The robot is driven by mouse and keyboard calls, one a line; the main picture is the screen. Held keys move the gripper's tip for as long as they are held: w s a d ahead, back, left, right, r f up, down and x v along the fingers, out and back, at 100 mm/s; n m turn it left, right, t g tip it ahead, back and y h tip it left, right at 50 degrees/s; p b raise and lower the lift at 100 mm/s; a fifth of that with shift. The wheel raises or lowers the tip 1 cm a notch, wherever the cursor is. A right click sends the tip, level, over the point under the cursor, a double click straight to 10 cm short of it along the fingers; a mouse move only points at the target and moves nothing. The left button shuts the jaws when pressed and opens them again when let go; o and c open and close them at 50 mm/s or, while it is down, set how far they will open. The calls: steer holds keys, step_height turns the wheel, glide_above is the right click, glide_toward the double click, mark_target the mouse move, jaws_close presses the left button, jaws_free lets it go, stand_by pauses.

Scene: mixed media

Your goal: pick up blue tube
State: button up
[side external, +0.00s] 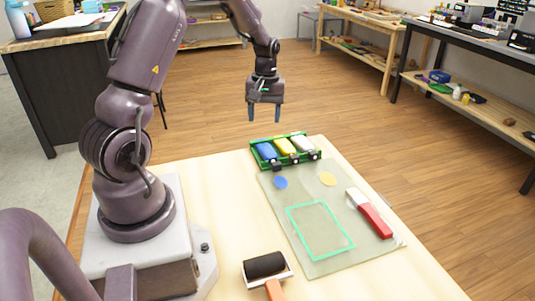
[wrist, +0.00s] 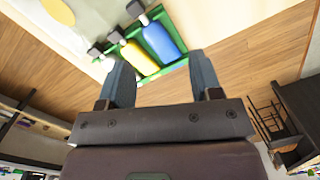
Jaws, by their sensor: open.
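The blue tube (side external: 265,151) lies at the left end of a green tray (side external: 256,160), beside a yellow tube (side external: 284,146) and a white tube (side external: 302,143). In the wrist view the blue tube (wrist: 160,42) is on the right of the row, with its dark cap toward the upper left. My gripper (side external: 264,116) is open and empty. It hangs above and behind the tray, clear of the tubes. In the wrist view its two fingers (wrist: 161,82) are spread apart below the blue tube, with the yellow tube (wrist: 138,58) near the left finger.
A translucent sheet (side external: 318,262) with a teal rectangle and blue and yellow dabs lies in front of the tray. A black roller (side external: 266,265) lies at the table's front. The air around my gripper is free.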

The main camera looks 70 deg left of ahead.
mark_target(268, 150)
steer(key=w+a+f+n, duration=0.3)
steer(key=a+n, duration=0.1)
steer(key=a, duration=0.1)
steer(key=shift+t+y, duration=0.3)
steer(key=f, duration=1.2)
steer(key=shift+s+d, duration=0.1)
steer(key=shift+s, duration=0.15)
steer(key=c, duration=0.4)
